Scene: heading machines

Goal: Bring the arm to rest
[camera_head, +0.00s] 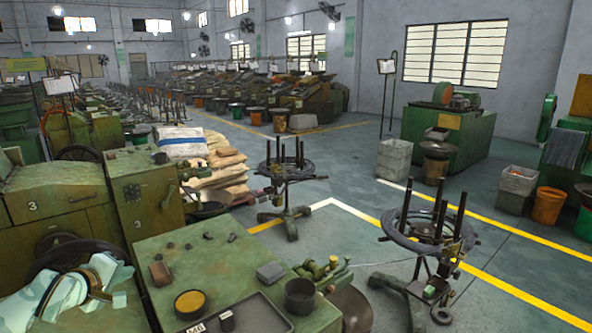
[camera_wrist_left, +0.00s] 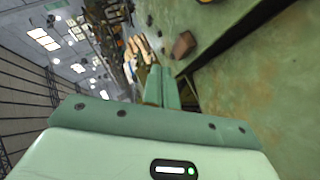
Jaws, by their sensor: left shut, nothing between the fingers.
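My left arm comes in at the lower left of the head view, pale green. Its left gripper (camera_head: 119,299) is small there and partly hidden by its own links, beside the left edge of the green machine top (camera_head: 220,255). In the left wrist view the two pale green fingers (camera_wrist_left: 163,87) lie together, shut, with nothing between them. A brown block (camera_head: 160,274) lies on the machine top near the gripper, apart from it; it also shows in the left wrist view (camera_wrist_left: 183,45). My right gripper is in neither view.
On the machine top stand a yellow-filled round dish (camera_head: 190,303), a dark cup (camera_head: 299,295), a grey block (camera_head: 270,272) and a dark tray (camera_head: 250,318). A green machine marked 3 (camera_head: 145,200) stands behind my arm. Wire stands (camera_head: 430,235) occupy the floor at right.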

